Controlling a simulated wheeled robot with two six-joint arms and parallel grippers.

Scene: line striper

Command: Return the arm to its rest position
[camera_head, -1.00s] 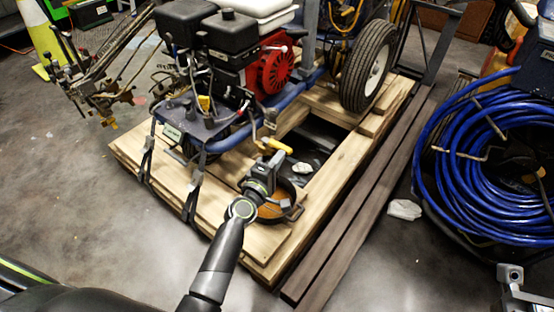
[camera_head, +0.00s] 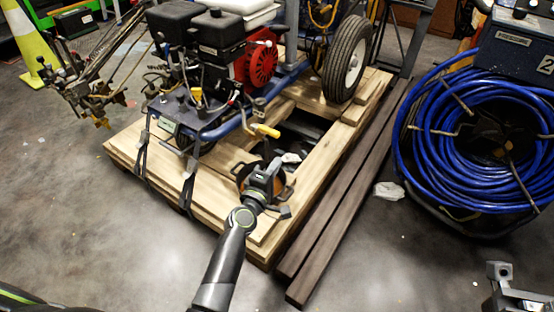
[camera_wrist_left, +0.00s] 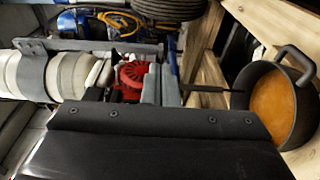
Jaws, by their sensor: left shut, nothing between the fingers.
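My left arm reaches up from the bottom middle of the head view. Its gripper (camera_head: 270,170) is shut and empty, over the near corner of the wooden pallet (camera_head: 225,205). A dark round pot (camera_head: 243,172) with orange-brown contents sits on the pallet, partly hidden behind this gripper. In the left wrist view the pot (camera_wrist_left: 240,88) is at the right, with its handle and orange inside in plain sight, apart from my gripper. My right gripper (camera_head: 499,272) shows only in part at the bottom right corner; its jaws are unclear.
The line striper (camera_head: 225,65), with red engine and black wheel (camera_head: 347,60), stands strapped on the pallet. Dark beams (camera_head: 345,200) lie along its right side. A blue hose coil (camera_head: 410,150) stands at the right.

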